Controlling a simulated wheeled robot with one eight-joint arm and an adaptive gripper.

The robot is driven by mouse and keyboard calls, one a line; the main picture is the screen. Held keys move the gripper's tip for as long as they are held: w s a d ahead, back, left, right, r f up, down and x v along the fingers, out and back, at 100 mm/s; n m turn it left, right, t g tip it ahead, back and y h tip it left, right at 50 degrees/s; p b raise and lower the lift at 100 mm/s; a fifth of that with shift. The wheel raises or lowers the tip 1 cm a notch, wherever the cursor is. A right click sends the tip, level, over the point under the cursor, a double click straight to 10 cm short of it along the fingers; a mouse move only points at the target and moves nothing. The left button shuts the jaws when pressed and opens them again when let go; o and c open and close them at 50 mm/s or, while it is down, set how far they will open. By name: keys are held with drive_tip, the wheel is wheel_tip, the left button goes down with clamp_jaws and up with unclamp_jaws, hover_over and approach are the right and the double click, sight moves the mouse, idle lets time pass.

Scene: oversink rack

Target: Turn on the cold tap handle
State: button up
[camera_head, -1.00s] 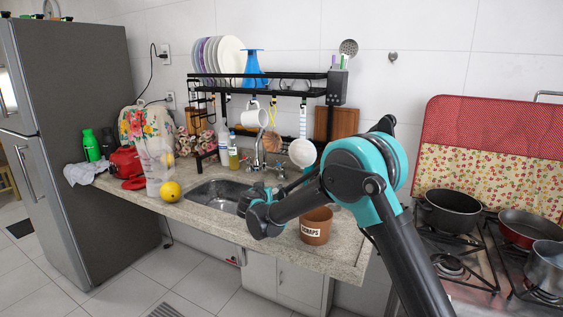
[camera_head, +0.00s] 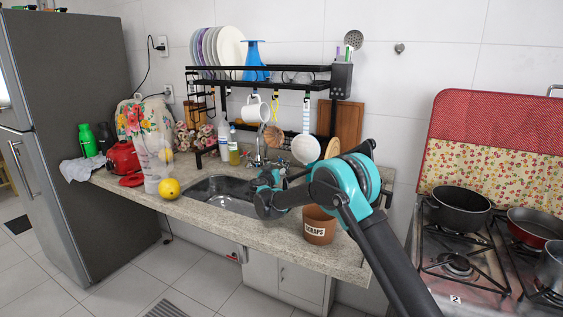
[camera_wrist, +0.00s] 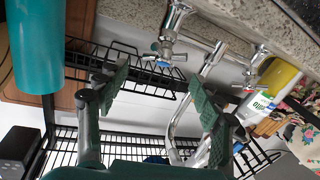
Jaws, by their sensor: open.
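The cold tap handle (camera_wrist: 164,48) is a chrome cross handle with a blue mark, near the top middle of the wrist view. My gripper (camera_wrist: 160,80) is open and empty, its green-padded fingers spread to either side below the handle in that view. No contact with the handle is visible. The faucet spout (camera_wrist: 183,105) curves between the fingers, farther off. A second chrome handle (camera_wrist: 254,66) is to the right. In the head view the faucet (camera_head: 258,150) stands behind the sink (camera_head: 222,192). My wrist is over the sink's right side and hides the fingertips.
A black rack (camera_head: 260,78) hangs over the sink, with mugs and utensils below it. A brown scraps pot (camera_head: 319,227) stands right of the sink, close under my arm. A soap bottle (camera_head: 233,150) is left of the faucet.

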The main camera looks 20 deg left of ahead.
sight(282, 159)
drive_tip(key=w, duration=0.6)
drive_tip(key=shift+w+a, duration=0.35)
drive_tip(key=shift+a, duration=0.05)
drive_tip(key=shift+c, duration=0.6)
drive_tip(key=c, duration=1)
drive_tip(key=shift+d+n+y, duration=0.1)
drive_tip(key=shift+n+y, duration=0.3)
drive_tip(key=shift+n, duration=0.2)
drive_tip(key=shift+w+n+g+y, duration=0.1)
drive_tip(key=shift+n+g+y, duration=0.3)
drive_tip(key=shift+n+y, duration=0.4)
drive_tip(key=shift+r+n+g+y, duration=0.1)
drive_tip(key=shift+n+g+y, duration=0.9)
drive_tip(key=shift+n+y, duration=0.8)
drive_tip(key=shift+w+n+g, duration=0.1)
drive_tip(key=shift+n+g, duration=0.5)
drive_tip(key=shift+n, duration=0.6)
